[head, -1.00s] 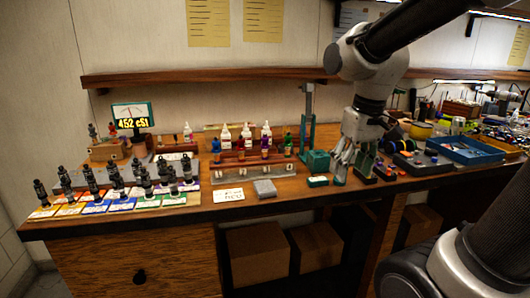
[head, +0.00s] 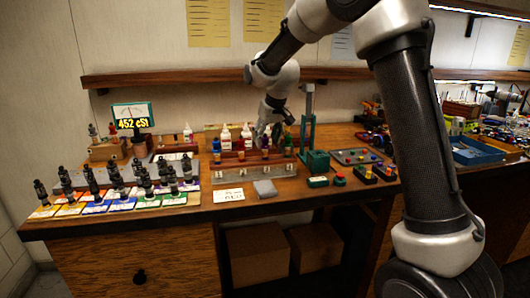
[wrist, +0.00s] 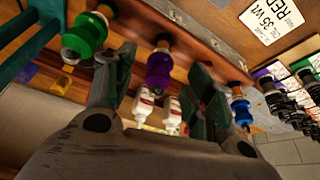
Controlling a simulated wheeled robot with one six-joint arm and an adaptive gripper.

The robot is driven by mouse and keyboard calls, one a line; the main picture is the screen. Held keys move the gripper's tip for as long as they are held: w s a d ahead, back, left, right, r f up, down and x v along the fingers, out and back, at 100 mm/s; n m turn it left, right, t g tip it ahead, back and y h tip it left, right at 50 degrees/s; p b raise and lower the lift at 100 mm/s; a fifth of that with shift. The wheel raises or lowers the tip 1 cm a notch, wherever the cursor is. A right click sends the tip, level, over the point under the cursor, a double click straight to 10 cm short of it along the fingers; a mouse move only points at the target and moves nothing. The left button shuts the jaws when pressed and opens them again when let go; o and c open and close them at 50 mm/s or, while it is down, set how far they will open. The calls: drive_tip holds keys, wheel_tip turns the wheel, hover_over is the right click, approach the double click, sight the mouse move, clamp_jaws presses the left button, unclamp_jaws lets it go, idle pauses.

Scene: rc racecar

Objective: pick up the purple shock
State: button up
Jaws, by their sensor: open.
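The purple shock (head: 265,154) stands in a row on the bench rack, between a blue shock (head: 241,153) and a green shock (head: 288,145). My gripper (head: 267,132) is open and empty, just above and behind the purple shock in the head view. In the wrist view, the purple shock (wrist: 159,68) appears between the two spread fingers (wrist: 163,75), with the green shock (wrist: 85,35) at left and the blue shock (wrist: 240,108) at right. I cannot tell whether the fingers touch it or straddle it in depth.
White bottles (wrist: 145,105) stand close by the shocks. A green stand with a tall post (head: 315,160) is right of the row. Black shocks on coloured cards (head: 120,185) fill the left of the bench. A grey block (head: 265,189) lies in front.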

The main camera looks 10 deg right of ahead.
drive_tip(key=x, duration=0.4)
drive_tip(key=c, duration=1.1)
drive_tip(key=shift+c, duration=0.2)
drive_tip(key=shift+r, duration=0.1)
wheel_tip(320, 180, up, 18)
idle(0.3)
drive_tip(key=shift+f, duration=0.25)
